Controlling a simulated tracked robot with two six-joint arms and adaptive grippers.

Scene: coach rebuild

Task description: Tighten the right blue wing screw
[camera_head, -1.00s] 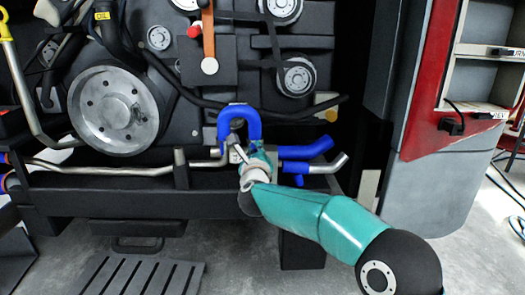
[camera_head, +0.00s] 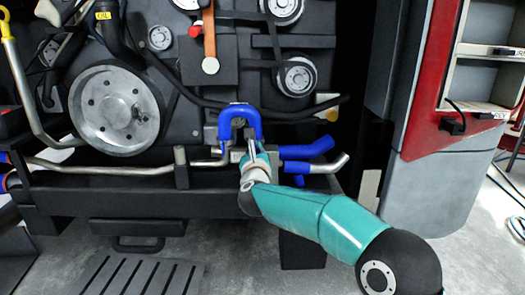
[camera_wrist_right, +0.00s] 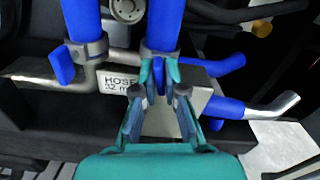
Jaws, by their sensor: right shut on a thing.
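The right blue wing screw (camera_wrist_right: 160,78) shows in the right wrist view, below the grey clamp (camera_wrist_right: 161,50) around the right leg of the blue hose (camera_wrist_right: 161,22). My right gripper (camera_wrist_right: 160,72) is shut on this wing screw, with a finger on each side that hides part of it. In the head view my right gripper (camera_head: 253,150) is below the right leg of the U-shaped blue hose (camera_head: 240,110), and the screw is hidden there. The left blue wing screw (camera_wrist_right: 62,64) stands free beside the left clamp (camera_wrist_right: 88,52). My left gripper is not in view.
Blue pipe ends (camera_head: 305,150) stick out to the right of my gripper. A metal pipe (camera_head: 110,170) runs to the left, above a dark beam (camera_head: 110,203). Open floor lies in front.

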